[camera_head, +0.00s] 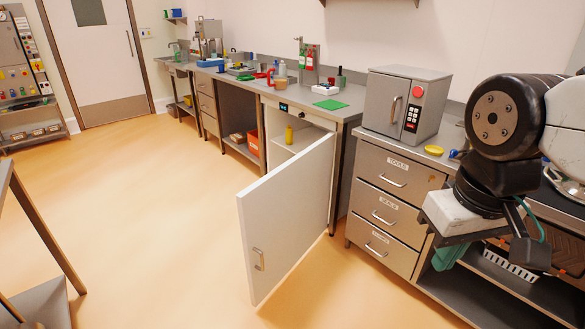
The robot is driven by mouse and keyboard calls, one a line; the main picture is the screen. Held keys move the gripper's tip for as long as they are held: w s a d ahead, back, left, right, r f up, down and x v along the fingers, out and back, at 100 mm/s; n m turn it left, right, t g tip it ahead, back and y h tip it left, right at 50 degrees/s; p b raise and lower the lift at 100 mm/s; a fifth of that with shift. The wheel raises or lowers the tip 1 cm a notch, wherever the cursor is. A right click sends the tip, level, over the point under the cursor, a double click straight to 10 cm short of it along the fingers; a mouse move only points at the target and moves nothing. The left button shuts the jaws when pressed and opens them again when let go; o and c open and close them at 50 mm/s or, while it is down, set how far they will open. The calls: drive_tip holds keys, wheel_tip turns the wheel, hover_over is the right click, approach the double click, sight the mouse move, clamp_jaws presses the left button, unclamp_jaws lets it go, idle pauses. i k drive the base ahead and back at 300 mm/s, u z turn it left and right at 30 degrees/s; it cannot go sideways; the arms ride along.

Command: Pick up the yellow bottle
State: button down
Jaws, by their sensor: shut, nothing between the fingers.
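The yellow bottle (289,134) is small and stands upright inside the open white cabinet (315,120) under the counter, near the middle of the view. The cabinet door (288,218) is swung wide open toward me; its handle is on the lower left of the panel. My gripper (529,252) hangs at the right of the view, in front of the right-hand counter and well apart from the bottle. It is shut and holds nothing. Part of it is hidden by its own wrist.
A drawer unit (394,202) with labelled drawers stands right of the door. A grey box device (407,104) with a red button sits on the counter. A green mat (330,104) and several containers line the counter. The floor (155,215) left of the door is clear.

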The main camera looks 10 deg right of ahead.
sight(289, 134)
drive_tip(key=u, duration=1.15)
drive_tip(key=i, duration=8.2)
drive_tip(key=z, duration=0.8)
